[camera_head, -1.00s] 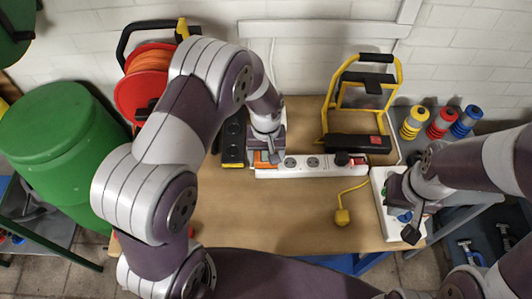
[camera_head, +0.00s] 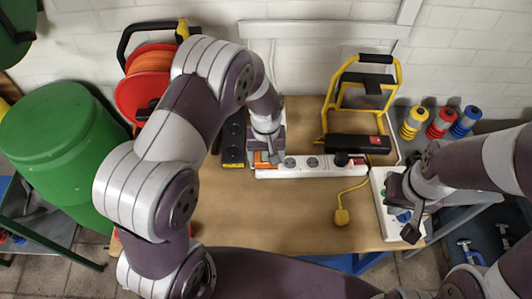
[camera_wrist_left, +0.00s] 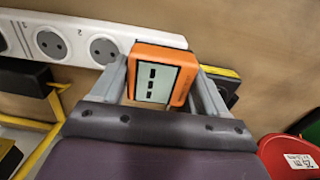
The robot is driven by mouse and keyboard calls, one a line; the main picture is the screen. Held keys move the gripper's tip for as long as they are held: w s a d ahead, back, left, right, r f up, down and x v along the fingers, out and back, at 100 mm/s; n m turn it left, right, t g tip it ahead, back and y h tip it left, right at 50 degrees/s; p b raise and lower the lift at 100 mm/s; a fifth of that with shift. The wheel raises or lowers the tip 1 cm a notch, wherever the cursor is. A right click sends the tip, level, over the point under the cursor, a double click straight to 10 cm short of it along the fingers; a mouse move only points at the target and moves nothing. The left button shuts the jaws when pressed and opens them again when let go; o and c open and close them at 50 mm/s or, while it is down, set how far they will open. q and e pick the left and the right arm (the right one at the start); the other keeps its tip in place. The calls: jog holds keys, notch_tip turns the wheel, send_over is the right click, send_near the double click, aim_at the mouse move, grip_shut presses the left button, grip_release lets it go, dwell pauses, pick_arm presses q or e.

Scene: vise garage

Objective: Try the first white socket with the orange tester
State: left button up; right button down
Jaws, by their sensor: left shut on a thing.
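The orange tester (camera_wrist_left: 183,58) is held between the two fingers of my left gripper (camera_head: 267,152). Its pale screen faces the wrist camera and shows three dark marks. The tester (camera_head: 262,158) is at the left end of the white socket strip (camera_head: 300,172). In the left wrist view the strip (camera_wrist_left: 128,38) runs behind it, with two round sockets visible beside it. The tester hides the strip's end, so I cannot tell whether its plug is in the first socket. My right gripper (camera_head: 408,222) is over a white box (camera_head: 384,190); its fingers are unclear.
A black strip (camera_head: 233,140) stands left of the tester. A black plug (camera_head: 341,159) sits in the white strip's right part. A yellow-framed lamp (camera_head: 358,142) and a red cable reel (camera_head: 140,85) stand behind. The front middle is clear.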

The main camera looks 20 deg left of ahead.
aim_at(267, 153)
pick_arm(q)
jog(key=shift+f+b, duration=0.4)
jog(key=shift+f, duration=0.2)
dwell(0.3)
jog(key=o, duration=1)
notch_tip(267, 153, up, 13)
jog(key=shift+f+b, duration=0.1)
jog(key=shift+b, duration=0.75)
jog(key=s+a+m, duration=0.1)
jog(key=s, duration=0.3)
jog(key=s+a+m+t, duration=0.1)
jog(key=s+a, duration=0.1)
jog(key=s, duration=0.3)
jog(key=s+a+m, duration=0.1)
jog(key=s+a, duration=0.1)
jog(key=s, duration=0.2)
jog(key=shift+s+a+f, duration=0.25)
jog(key=shift+s+f, duration=0.05)
